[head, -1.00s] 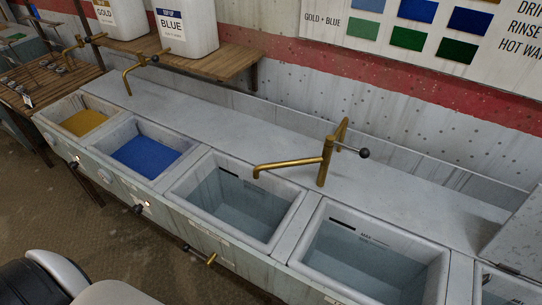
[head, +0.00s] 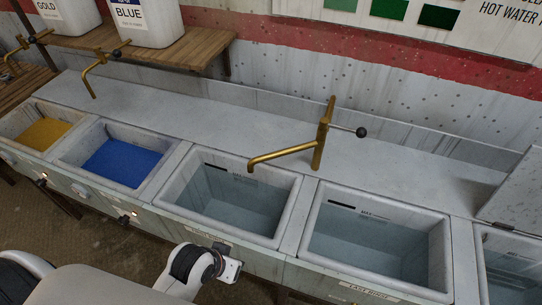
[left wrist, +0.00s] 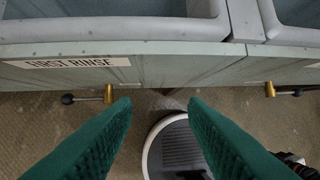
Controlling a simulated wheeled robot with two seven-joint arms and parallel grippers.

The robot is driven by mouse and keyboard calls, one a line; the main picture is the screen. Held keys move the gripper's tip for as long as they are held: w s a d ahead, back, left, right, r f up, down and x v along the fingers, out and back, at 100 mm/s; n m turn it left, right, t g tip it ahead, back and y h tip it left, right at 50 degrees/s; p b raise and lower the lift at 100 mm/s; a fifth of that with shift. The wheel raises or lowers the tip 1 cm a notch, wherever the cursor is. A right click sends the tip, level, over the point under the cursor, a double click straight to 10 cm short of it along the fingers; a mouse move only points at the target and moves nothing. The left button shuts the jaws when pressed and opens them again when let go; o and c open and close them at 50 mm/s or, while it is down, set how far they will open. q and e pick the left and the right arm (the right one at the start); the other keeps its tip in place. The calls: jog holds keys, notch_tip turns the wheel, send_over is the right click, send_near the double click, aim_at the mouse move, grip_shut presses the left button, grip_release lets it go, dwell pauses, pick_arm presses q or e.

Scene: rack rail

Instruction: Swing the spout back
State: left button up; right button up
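The brass spout (head: 280,154) reaches left from its upright post over the clear-water basin (head: 228,200), its tip above that basin near the back rim. A side lever with a black ball (head: 361,132) points right from the post. My left arm comes in at the bottom of the head view, in front of the basins and well apart from the spout. In the left wrist view my left gripper (left wrist: 160,102) is open and empty, its green fingers spread, facing the counter front labelled FIRST RINSE (left wrist: 66,63). My right gripper is not in view.
A second water basin (head: 374,240) lies to the right; blue (head: 120,163) and gold (head: 42,132) basins lie left. Another brass tap (head: 97,72) stands behind them. Brass drain valves (left wrist: 108,95) stick out below the counter front. The back ledge (head: 200,112) is largely clear.

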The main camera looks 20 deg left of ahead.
pick_arm(q)
jog(key=w+d+r+n+t+h, duration=0.35)
jog(key=w+r+n+t, duration=0.3)
jog(key=w, duration=0.35)
jog(key=n+t+y, duration=0.3)
jog(key=n+t, duration=0.2)
jog(key=n, duration=0.7)
send_near(270, 157)
jog(key=b+x, duration=0.1)
jog(key=x, duration=0.2)
jog(key=b+x, duration=0.1)
jog(key=x, duration=0.2)
jog(key=b+x, duration=0.1)
jog(key=x, duration=0.3)
jog(key=shift+f+b, duration=0.35)
jog(key=shift+f, duration=0.05)
jog(key=shift+w, duration=0.4)
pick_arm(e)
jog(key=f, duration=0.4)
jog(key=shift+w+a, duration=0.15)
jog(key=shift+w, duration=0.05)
pick_arm(q)
grip_shut()
